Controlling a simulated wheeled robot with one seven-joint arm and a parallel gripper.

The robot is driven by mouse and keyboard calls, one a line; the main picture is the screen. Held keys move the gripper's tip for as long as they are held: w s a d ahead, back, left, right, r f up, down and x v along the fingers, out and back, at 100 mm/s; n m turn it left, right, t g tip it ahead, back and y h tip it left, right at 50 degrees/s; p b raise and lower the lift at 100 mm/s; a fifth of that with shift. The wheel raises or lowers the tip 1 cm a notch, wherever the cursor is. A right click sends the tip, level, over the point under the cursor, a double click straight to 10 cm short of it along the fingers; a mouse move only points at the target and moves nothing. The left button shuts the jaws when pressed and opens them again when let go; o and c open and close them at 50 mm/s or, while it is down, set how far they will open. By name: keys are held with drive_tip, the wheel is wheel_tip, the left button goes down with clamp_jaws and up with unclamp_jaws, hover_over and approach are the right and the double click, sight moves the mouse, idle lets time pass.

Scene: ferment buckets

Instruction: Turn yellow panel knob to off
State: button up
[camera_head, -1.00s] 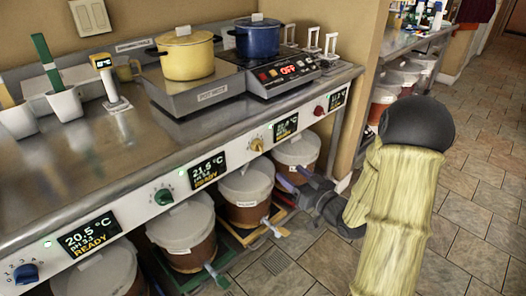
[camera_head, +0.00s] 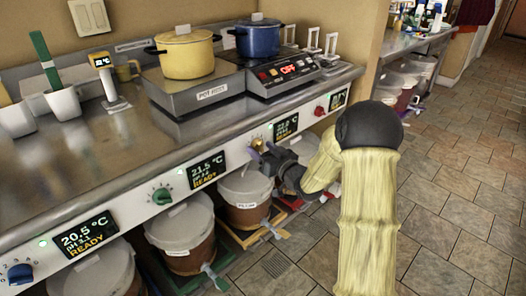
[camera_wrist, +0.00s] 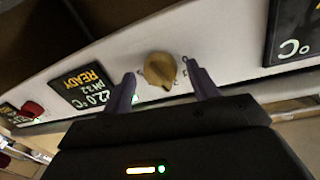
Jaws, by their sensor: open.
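The yellow panel knob (camera_wrist: 160,70) is on the white front panel of the counter, centred ahead of my gripper in the wrist view. In the head view the knob (camera_head: 257,143) is partly hidden by my gripper. My gripper (camera_head: 262,152) is open at the panel. In the wrist view its two dark fingers (camera_wrist: 163,90) stand apart, one on each side of the knob, with gaps to it. The knob's pointer direction is hard to read. A display reading 22.0, pH 3.2, READY (camera_wrist: 83,87) is beside the knob.
Along the panel are a green knob (camera_head: 162,196), a blue knob (camera_head: 21,273) and a red knob (camera_head: 320,110). Lidded buckets (camera_head: 245,187) stand below the counter. A yellow pot (camera_head: 187,55) and a blue pot (camera_head: 258,39) stand on top. Tiled floor lies open at right.

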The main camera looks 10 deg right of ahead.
drive_tip(key=c, duration=1)
drive_tip(key=shift+f+n+b, duration=0.15)
drive_tip(key=shift+n+b, duration=0.25)
drive_tip(key=shift+b, duration=0.15)
drive_tip(key=shift+f+n+b, duration=0.15)
drive_tip(key=shift+n+b, duration=0.75)
drive_tip(key=shift+b, duration=0.15)
drive_tip(key=n+b, duration=0.4)
drive_tip(key=b, duration=0.1)
drive_tip(key=shift+f+n+t+y, duration=0.1)
drive_tip(key=shift+n+t+y, duration=0.2)
drive_tip(key=shift+n, duration=0.1)
drive_tip(key=n+y+b, duration=0.1)
drive_tip(key=n+b, duration=0.4)
drive_tip(key=shift+d+n+b, duration=0.1)
drive_tip(key=shift+n+b, duration=0.2)
drive_tip(key=shift+b, duration=0.1)
drive_tip(key=shift+n+b, duration=0.95)
drive_tip(key=shift+n, duration=0.25)
drive_tip(key=shift+r, duration=0.2)
